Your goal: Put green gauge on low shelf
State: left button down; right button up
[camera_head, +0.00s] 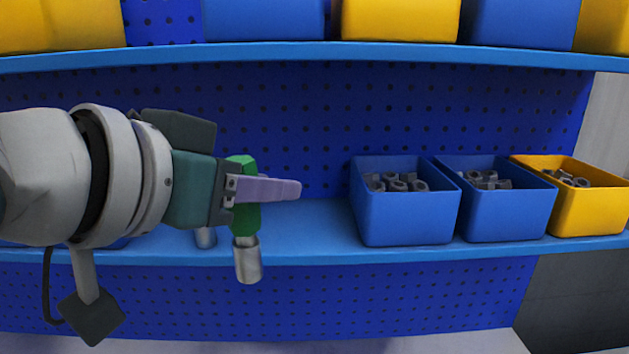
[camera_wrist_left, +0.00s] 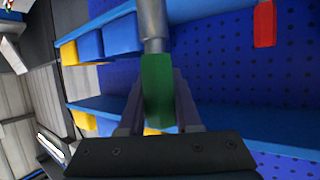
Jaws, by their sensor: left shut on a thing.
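The green gauge (camera_head: 244,219) has a green body with a silver metal cylinder at its lower end. My left gripper (camera_head: 268,188) is shut on its green body and holds it about upright, metal end down, in front of the lower blue shelf (camera_head: 310,242). In the head view the metal end overlaps the shelf's front edge; I cannot tell its exact distance from the shelf. The gauge also shows between the fingers in the left wrist view (camera_wrist_left: 157,90). My right gripper is in neither view.
Blue bins (camera_head: 408,218) and a yellow bin (camera_head: 588,211) with metal parts stand right on the lower shelf. Bare shelf lies between gauge and bins. A metal cylinder (camera_head: 206,238) shows behind my gripper. The wrist view shows a red object (camera_wrist_left: 264,25). An upper shelf (camera_head: 300,55) runs above.

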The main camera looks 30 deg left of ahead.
pick_arm(q)
jog(key=w+a+b, duration=0.3)
jog(key=w+a, duration=0.2)
jog(key=w, duration=0.3)
jog(key=w+a+b, duration=0.2)
jog(key=w+a, duration=0.3)
jog(key=w, duration=0.3)
jog(key=f+p, duration=0.1)
jog(key=f, duration=0.5)
jog(key=shift+d+p, duration=0.2)
jog(key=shift+p, duration=0.15)
jog(key=shift+w+f, duration=0.15)
jog(key=shift+f, duration=0.25)
jog(key=shift+f, duration=0.1)
